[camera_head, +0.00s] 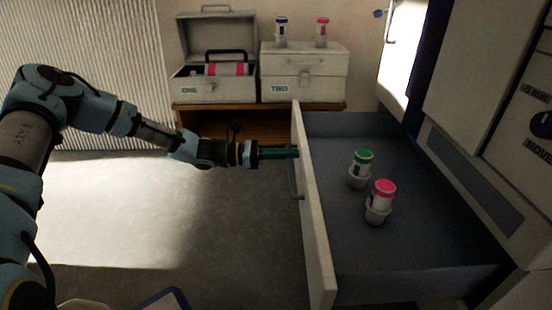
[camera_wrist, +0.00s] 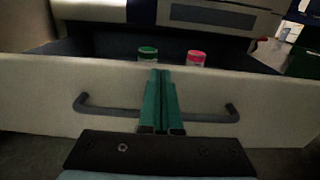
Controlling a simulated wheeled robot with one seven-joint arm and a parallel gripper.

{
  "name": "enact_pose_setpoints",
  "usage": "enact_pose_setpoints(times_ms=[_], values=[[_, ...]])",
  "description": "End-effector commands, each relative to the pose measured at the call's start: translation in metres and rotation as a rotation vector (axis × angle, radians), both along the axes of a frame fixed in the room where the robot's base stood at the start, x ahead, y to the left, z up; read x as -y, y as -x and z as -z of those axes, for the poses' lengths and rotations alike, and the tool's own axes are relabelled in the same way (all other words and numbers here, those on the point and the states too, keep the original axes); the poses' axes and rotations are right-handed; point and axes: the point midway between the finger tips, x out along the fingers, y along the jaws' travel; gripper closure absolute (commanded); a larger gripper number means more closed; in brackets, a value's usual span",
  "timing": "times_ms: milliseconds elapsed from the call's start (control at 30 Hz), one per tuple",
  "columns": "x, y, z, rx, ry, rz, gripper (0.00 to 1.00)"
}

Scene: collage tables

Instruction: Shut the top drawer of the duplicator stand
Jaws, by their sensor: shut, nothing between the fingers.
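The top drawer (camera_head: 312,215) of the duplicator stand (camera_head: 480,90) is pulled well open to the left. Its pale front carries a dark bar handle (camera_head: 295,180), which also shows in the wrist view (camera_wrist: 90,106). Inside stand a green-capped bottle (camera_head: 361,165) and a pink-capped bottle (camera_head: 381,195), each in a pale cup. My gripper (camera_head: 297,152) is shut and empty, its green fingers pointing at the outer face of the drawer front near its far end. In the wrist view the fingertips (camera_wrist: 160,72) overlap the drawer front's top edge; whether they touch it I cannot tell.
Behind, a low wooden shelf (camera_head: 240,125) bears an open box marked ONE (camera_head: 190,90) and a closed box marked TWO (camera_head: 305,88), with two bottles on top of the latter. The floor (camera_head: 230,230) left of the drawer is mostly clear.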

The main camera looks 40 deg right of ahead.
Motion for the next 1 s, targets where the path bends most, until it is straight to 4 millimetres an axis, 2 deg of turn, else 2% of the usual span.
enact_pose_setpoints(times_ms=[567, 767, 1000], values=[[0.008, 0.007, -0.002, 0.0, 0.0, 0.001, 1.0], [0.031, 0.027, -0.004, -0.002, 0.001, 0.004, 1.0], [0.078, 0.066, -0.004, -0.003, 0.0, 0.004, 1.0]])
